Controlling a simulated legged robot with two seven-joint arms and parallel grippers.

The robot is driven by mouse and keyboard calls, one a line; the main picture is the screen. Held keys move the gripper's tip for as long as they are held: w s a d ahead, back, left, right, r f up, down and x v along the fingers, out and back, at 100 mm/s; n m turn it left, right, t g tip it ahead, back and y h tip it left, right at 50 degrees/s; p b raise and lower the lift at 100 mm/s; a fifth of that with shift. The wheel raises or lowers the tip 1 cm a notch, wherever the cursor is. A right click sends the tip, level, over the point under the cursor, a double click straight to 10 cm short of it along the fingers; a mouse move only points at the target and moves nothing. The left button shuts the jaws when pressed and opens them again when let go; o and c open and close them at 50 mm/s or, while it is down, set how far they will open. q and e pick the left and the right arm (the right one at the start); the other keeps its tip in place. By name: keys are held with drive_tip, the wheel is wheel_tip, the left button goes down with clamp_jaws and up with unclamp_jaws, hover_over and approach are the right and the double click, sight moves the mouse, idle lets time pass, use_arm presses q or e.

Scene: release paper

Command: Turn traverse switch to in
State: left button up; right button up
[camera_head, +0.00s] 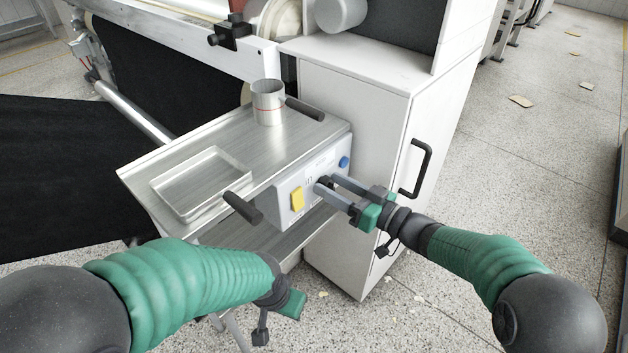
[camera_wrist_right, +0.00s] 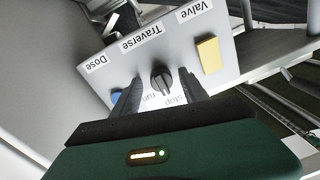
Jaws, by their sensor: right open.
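The traverse switch (camera_wrist_right: 161,76) is a black round knob on a light grey panel (camera_wrist_right: 100,75), beside the label "Traverse" (camera_wrist_right: 140,38). Small lettering near it looks like "run" and "stop". My right gripper (camera_head: 327,184) is open at the panel. In the right wrist view its fingers (camera_wrist_right: 160,92) stand on either side of the knob; I cannot tell if they touch it. In the head view the fingers mostly hide the knob. My left gripper (camera_head: 290,302) hangs low below the panel, its fingers not clearly seen.
A yellow switch (camera_head: 297,199) by "Valve" and a blue button (camera_head: 344,162) by "Dose" flank the knob. Above are a metal table (camera_head: 200,140), a shallow tray (camera_head: 170,205), a metal cup (camera_head: 268,108) and dark handles. A white cabinet (camera_head: 385,150) stands right behind.

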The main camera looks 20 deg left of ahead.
drive_tip(key=shift+a, duration=0.6)
drive_tip(key=shift+s+d+r, duration=0.1)
drive_tip(key=shift+d, duration=0.65)
drive_tip(key=shift+c, duration=0.4)
drive_tip(key=shift+r, duration=0.1)
drive_tip(key=shift+c, duration=1.2)
drive_tip(key=shift+a, duration=0.3)
drive_tip(key=c, duration=0.5)
drive_tip(key=shift+a, duration=0.1)
clamp_jaws()
use_arm(q)
drive_tip(key=shift+a, duration=0.2)
